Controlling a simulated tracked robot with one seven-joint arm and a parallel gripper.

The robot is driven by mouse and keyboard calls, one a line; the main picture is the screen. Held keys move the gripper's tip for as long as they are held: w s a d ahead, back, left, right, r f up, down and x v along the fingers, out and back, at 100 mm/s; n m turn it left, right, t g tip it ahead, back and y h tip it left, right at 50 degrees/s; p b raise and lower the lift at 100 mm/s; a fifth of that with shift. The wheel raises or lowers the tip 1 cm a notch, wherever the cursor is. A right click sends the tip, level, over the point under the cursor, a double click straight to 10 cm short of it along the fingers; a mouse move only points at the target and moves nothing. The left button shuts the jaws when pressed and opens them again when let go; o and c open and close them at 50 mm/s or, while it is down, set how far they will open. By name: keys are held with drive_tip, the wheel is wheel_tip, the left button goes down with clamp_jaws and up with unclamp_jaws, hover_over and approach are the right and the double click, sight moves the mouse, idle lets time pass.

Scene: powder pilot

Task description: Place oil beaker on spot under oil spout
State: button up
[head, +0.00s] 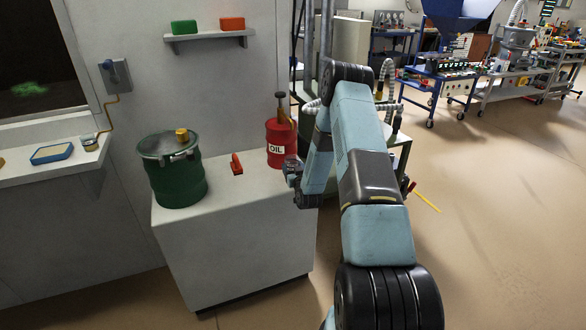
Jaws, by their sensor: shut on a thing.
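The red oil can (280,151) with a dark pump top and "OIL" label stands at the right back of the white counter. A brownish spout (292,119) shows on its right side. My gripper (291,170) is at the counter's right edge, just in front of the can and low beside it. It is shut on a small, clear, greyish thing that looks like the oil beaker (291,160), mostly covered by the fingers. The spot under the spout is hidden behind my gripper and arm.
A green drum (178,178) with a yellow cap stands at the counter's left. The white counter (225,215) is clear in front. A shelf (208,40) hangs above.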

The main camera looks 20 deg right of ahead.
drive_tip(key=shift+f, duration=0.35)
drive_tip(key=o, duration=1.2)
drive_tip(key=s+a, duration=0.1)
drive_tip(key=s, duration=1.3)
drive_tip(key=shift+a, duration=0.25)
idle(0.4)
drive_tip(key=shift+r, duration=0.1)
